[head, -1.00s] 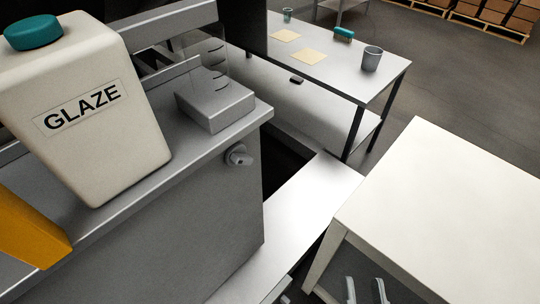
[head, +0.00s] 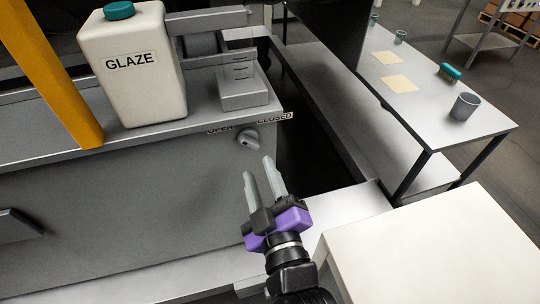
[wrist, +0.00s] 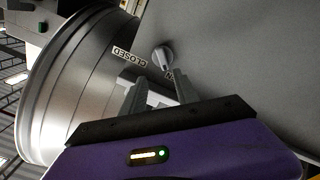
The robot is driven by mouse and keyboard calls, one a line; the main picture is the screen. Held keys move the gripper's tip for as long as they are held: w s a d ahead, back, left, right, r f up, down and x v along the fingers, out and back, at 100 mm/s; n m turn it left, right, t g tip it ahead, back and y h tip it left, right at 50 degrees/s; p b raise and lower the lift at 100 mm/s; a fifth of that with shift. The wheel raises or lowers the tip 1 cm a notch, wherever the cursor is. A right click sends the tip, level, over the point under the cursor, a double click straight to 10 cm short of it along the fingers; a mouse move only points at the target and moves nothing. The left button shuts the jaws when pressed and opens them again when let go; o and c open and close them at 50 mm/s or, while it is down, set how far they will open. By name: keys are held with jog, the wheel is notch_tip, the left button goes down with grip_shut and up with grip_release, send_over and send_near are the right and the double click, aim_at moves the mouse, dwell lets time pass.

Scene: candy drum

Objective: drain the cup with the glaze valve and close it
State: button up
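The glaze valve is a grey knob (head: 248,138) on the front of the metal machine. An OPEN label (head: 221,130) is at its left and a CLOSED label (head: 275,118) at its right. I cannot tell exactly where its pointer is set. The wrist view shows the knob (wrist: 163,57) beyond the fingertips. The CLOSED label (wrist: 129,56) shows there; the other label is mostly hidden. A grey unit with dark level lines (head: 240,68) stands above the valve; its liquid level cannot be seen. My gripper (head: 258,166) is open and empty, below the knob and apart from it.
A white GLAZE container (head: 135,85) with a teal cap stands on the machine's ledge. A yellow post (head: 62,75) is at left. A white table (head: 440,250) is at lower right. The back table (head: 420,115) holds a grey cup (head: 465,106) and a teal brush (head: 450,71).

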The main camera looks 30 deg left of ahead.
aim_at(249, 145)
jog(key=shift+n, duration=0.6)
jog(key=p+x, duration=0.1)
jog(key=x, duration=0.1)
jog(key=p+x, duration=0.3)
jog(key=shift+w+a+f, duration=0.1)
jog(key=shift+a+f, duration=0.15)
jog(key=shift+a, duration=0.15)
jog(key=shift+p+x, duration=0.35)
jog(key=shift+x, duration=0.7)
jog(key=shift+f, duration=0.2)
jog(key=shift+c, duration=0.5)
grip_shut()
